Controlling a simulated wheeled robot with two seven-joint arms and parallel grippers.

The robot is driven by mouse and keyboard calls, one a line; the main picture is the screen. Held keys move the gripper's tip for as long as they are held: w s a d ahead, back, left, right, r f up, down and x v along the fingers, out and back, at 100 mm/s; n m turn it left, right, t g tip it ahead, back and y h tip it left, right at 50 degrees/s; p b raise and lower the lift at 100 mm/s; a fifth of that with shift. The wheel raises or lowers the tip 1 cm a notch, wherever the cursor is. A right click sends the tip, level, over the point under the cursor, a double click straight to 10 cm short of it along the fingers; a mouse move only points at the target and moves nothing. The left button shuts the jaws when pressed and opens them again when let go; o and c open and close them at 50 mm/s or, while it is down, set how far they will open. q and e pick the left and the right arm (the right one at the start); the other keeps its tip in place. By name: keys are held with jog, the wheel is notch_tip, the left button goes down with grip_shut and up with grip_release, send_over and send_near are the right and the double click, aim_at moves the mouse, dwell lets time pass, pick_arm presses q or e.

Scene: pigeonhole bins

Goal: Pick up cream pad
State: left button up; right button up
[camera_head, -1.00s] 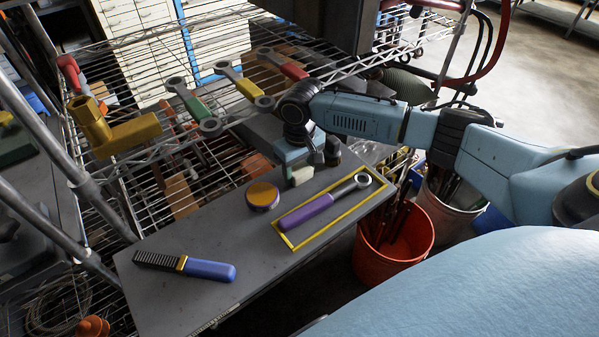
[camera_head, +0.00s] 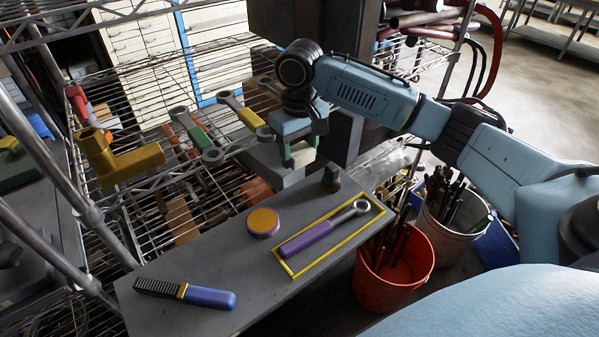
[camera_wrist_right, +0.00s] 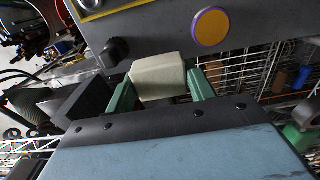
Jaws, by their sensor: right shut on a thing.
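The cream pad (camera_wrist_right: 158,80) is a small block between the two green fingers of my right gripper (camera_wrist_right: 162,88) in the right wrist view. The fingers are shut on its two ends. In the head view my right gripper (camera_head: 301,155) is held above the far side of the grey board, and the cream pad (camera_head: 303,154) shows partly between the fingers. The pad appears clear of the board. My left gripper is not in view.
The grey board (camera_head: 190,262) bears an orange-topped purple disc (camera_head: 263,222), a purple-handled wrench (camera_head: 325,229) in a yellow outline, a blue-handled file (camera_head: 186,292) and a dark knob (camera_head: 331,178). A red bucket (camera_head: 404,270) stands at right. Wire racks and hanging wrenches are behind.

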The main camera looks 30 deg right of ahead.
aim_at(299, 149)
notch_tip(299, 149, up, 13)
jog(key=p, duration=0.2)
jog(key=shift+r, duration=0.15)
jog(key=o, duration=0.4)
jog(key=c, duration=0.3)
